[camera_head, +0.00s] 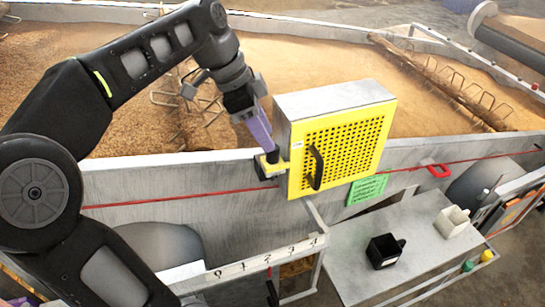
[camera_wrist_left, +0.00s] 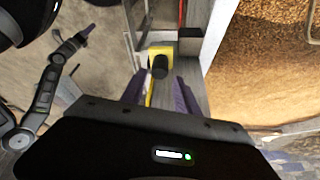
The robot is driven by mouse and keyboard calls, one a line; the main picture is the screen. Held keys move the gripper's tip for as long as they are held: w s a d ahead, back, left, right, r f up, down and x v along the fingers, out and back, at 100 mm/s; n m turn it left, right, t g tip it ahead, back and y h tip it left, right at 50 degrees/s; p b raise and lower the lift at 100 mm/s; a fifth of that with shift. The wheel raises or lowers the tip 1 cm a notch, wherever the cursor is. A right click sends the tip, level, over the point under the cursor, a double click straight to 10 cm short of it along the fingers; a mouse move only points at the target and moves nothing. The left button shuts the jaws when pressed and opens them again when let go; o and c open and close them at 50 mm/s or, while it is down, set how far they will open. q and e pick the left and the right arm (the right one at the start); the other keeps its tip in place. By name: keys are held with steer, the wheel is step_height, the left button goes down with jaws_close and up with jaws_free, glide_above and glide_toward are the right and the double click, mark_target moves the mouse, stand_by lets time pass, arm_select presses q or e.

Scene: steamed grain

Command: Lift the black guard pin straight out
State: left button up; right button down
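The black guard pin (camera_wrist_left: 159,66) shows in the left wrist view as a short dark cylinder in a yellow bracket (camera_wrist_left: 154,52). In the head view the yellow bracket (camera_head: 281,166) sits at the left edge of the yellow perforated guard (camera_head: 340,147); I cannot make out the pin clearly there. My left gripper (camera_head: 263,140) points down just above the bracket. In the left wrist view its purple fingers (camera_wrist_left: 160,92) are apart, one on each side of the pin's line, with nothing between them. My right gripper (camera_wrist_left: 82,38) is small at the upper left of that view.
The guard has a black handle (camera_head: 316,167) and covers a grey box on the trough wall. A red line (camera_head: 180,197) runs along the wall, with a red handle (camera_head: 438,171) at right. A black bin (camera_head: 383,251) and a white holder (camera_head: 452,221) stand on the grey bench.

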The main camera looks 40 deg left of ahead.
mark_target(273, 164)
arm_select(q)
steer(key=p+x, duration=0.1)
steer(key=x, duration=0.4)
steer(key=shift+s+f, duration=0.1)
steer(key=shift+c, duration=0.5)
jaws_close()
